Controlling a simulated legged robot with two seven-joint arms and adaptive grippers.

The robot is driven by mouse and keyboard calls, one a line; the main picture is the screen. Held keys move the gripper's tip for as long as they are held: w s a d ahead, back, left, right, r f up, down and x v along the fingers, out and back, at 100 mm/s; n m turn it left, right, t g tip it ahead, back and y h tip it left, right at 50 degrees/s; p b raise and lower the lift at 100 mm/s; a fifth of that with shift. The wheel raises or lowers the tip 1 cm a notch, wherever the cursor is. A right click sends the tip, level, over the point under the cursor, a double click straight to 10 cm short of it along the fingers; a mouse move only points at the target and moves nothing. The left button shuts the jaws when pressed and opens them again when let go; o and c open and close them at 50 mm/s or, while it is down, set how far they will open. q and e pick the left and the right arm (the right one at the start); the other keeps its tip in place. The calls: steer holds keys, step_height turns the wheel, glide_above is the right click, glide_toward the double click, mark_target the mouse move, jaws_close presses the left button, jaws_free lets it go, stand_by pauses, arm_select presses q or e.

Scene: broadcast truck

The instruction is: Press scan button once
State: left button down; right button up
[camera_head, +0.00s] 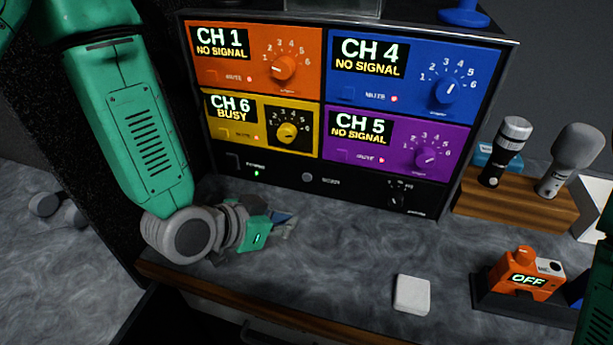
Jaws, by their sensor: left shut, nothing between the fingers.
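The receiver rack (435,187) stands at the back of the counter. Its black bottom strip carries a small round grey button (307,177) with a label beside it too small to read for certain. My left gripper (287,222) is low over the counter in front of the rack, left of and below that round button in the picture, and apart from it. Its fingers are shut and empty, pointing right, partly hidden by the wrist. A part of my right arm (601,285) shows at the right edge; its gripper is out of view.
Four channel panels read CH 1 and CH 4 NO SIGNAL, CH 6 BUSY, CH 5 NO SIGNAL. A wooden stand (520,205) holds two microphones. A white block (412,294) and an orange device reading OFF (527,280) stand in front. The counter's middle (350,240) is clear.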

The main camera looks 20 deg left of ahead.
arm_select(q)
glide_toward(314, 184)
steer(key=d+f, duration=0.1)
steer(key=w+f, duration=0.1)
steer(key=d+f, duration=0.1)
steer(key=f, duration=0.1)
steer(key=shift+w+d, duration=0.25)
steer(key=shift+d, duration=0.1)
steer(key=shift+w, duration=0.65)
steer(key=shift+w, duration=0.15)
stand_by(0.4)
steer(key=shift+w, duration=0.2)
steer(key=shift+w+r, duration=0.1)
steer(key=shift+w, duration=0.3)
stand_by(0.7)
steer(key=shift+s, duration=0.1)
steer(key=shift+s+p, duration=0.35)
steer(key=shift+s, duration=0.4)
steer(key=shift+s+a, duration=0.1)
steer(key=shift+s, duration=2.35)
